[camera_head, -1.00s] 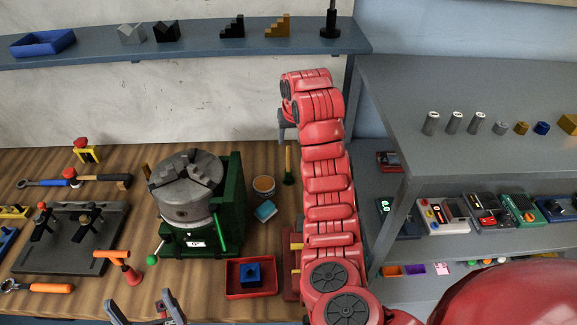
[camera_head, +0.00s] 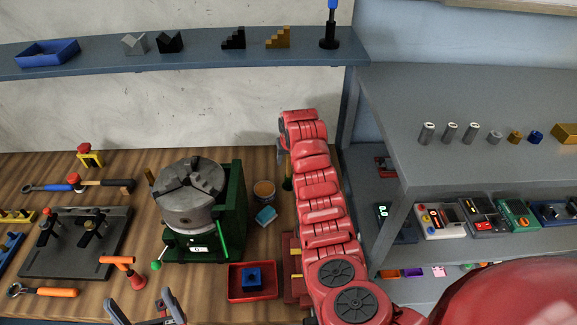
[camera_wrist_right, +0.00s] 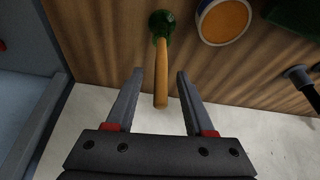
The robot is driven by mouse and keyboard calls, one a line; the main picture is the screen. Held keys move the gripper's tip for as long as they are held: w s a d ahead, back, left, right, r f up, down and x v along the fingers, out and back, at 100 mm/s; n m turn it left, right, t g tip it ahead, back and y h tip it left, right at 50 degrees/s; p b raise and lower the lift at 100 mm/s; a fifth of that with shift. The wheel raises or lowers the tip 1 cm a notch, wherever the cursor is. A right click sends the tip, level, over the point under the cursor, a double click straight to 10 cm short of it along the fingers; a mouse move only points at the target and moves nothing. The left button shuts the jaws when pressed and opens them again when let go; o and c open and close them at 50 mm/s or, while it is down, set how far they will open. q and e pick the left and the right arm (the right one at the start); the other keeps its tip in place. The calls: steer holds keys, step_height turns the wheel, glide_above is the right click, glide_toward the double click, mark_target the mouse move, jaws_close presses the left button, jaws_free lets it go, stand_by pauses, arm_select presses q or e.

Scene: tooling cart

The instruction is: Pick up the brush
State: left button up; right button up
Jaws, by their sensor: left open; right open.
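The brush (camera_wrist_right: 161,75) has a tan handle and a round green end. In the right wrist view it lies between the two spread fingers of my right gripper (camera_wrist_right: 160,74), with a gap on both sides. In the head view only a bit of the brush (camera_head: 287,184) shows beside my right arm; the rest is hidden. My right gripper (camera_head: 282,148) is mostly hidden by its own arm there. It is open and empty at the back of the wooden bench. My left gripper (camera_head: 143,300) is open and empty at the bottom edge.
A green machine with a grey chuck (camera_head: 188,196) stands further left. A red tray (camera_head: 252,293) is in front. A grey shelf unit (camera_head: 470,90) stands on the right.

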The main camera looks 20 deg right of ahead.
steer(key=shift+w+f, duration=0.25)
steer(key=shift+f, duration=0.45)
jaws_close()
